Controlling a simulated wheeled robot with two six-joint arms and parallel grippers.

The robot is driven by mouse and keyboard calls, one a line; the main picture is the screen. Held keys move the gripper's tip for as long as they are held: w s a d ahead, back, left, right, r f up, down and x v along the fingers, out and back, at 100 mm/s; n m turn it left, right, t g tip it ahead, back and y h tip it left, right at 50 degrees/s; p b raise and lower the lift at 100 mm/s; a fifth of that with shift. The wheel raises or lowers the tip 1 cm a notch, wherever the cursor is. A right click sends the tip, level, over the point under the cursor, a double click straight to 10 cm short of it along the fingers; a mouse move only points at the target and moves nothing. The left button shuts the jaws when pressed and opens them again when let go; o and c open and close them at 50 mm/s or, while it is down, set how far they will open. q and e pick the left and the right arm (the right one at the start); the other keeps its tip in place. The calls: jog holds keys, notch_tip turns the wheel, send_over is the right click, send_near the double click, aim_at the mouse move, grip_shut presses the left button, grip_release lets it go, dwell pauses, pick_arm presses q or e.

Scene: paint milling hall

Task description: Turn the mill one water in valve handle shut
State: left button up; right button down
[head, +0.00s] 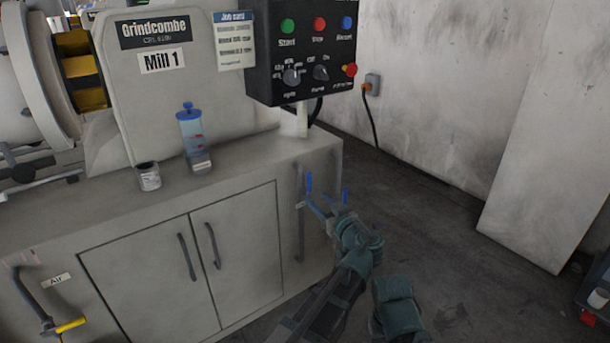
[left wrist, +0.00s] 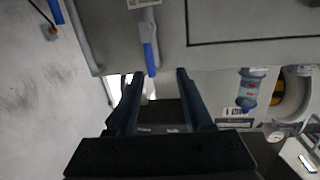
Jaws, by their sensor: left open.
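A blue valve handle (head: 308,182) stands upright along a grey pipe on the right part of the mill cabinet front. A small label (head: 300,204) beside it is too small to read. My left gripper (head: 321,205) is open and empty, just below and right of this handle. In the left wrist view, which looks upside down, the blue handle (left wrist: 150,58) shows between the two open fingertips (left wrist: 160,74); I cannot tell how deep it lies between them, and no contact shows.
A second blue handle (head: 345,195) is close to the right of my gripper. A yellow handle (head: 71,325) labelled Air is at the lower left. The control box (head: 304,50), blue-capped canister (head: 192,135) and cup (head: 148,176) are above.

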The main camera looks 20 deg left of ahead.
pick_arm(q)
jog(key=shift+t, duration=0.5)
jog(key=x, duration=0.4)
jog(key=d+r+x, duration=0.1)
jog(key=x, duration=0.4)
jog(key=w+x, duration=0.1)
jog(key=x, duration=0.3)
jog(key=shift+w+r, duration=0.25)
jog(key=shift+r, duration=0.05)
grip_shut()
dwell(0.8)
